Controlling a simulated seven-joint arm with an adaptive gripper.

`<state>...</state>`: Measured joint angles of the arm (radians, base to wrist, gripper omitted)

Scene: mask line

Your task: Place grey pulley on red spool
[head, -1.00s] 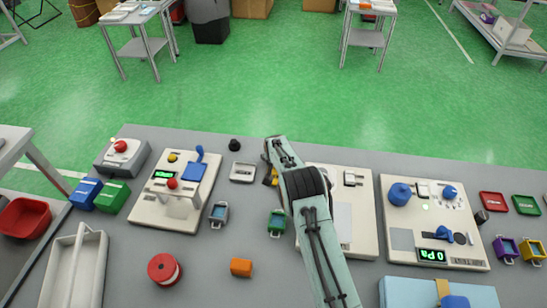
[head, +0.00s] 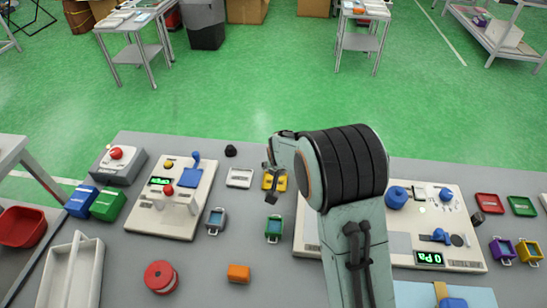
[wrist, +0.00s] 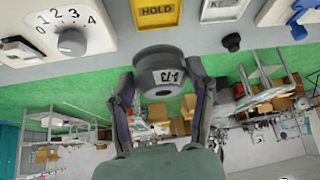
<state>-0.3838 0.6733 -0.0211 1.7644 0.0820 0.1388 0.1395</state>
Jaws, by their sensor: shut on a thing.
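The grey pulley (wrist: 157,75) is between the two fingers of my gripper (wrist: 157,92) in the wrist view. It is a short dark-grey cylinder with a hole and a white label with dark digits. The gripper is shut on it. In the head view my gripper (head: 270,160) is at the back of the bench by the yellow tray, partly hidden by my arm; I cannot make out the pulley there. The red spool (head: 161,277) stands upright on the bench at front left, well away from the gripper, with nothing on top.
The yellow HOLD tray (wrist: 157,12), a white tray (head: 239,178) and a black knob (head: 231,150) are near the gripper. A control panel (head: 150,218), small blue and green bins (head: 274,229) and an orange block (head: 238,273) are around the spool. A white caddy (head: 62,275) stands left.

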